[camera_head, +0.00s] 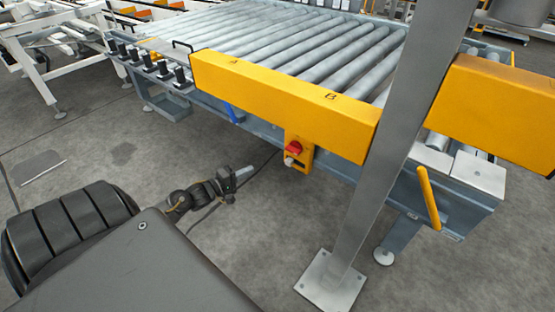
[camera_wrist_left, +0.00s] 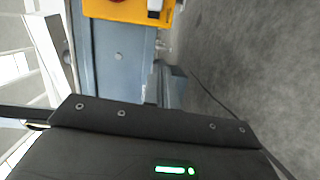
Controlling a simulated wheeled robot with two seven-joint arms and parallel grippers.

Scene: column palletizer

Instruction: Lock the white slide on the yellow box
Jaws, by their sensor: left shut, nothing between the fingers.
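The yellow box (camera_head: 305,160) hangs under the front beam of the roller conveyor, with a red knob (camera_head: 296,146) on it. The white slide (camera_head: 291,158) is a small pale piece on the box's left side, below the knob; its exact position is too small to tell. In the left wrist view the yellow box (camera_wrist_left: 128,11) is at the top edge, cut off, with the white slide (camera_wrist_left: 154,6) at its right part. My left gripper (camera_head: 245,171) is shut and empty, left of the box and apart from it. My right gripper is not in view.
A grey steel post (camera_head: 385,150) on a floor plate stands right of the box. A yellow beam (camera_head: 290,97) runs above it, and a yellow handle (camera_head: 428,197) sits farther right. A thin dark cable (camera_head: 264,166) runs behind my gripper. The floor below the box is open.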

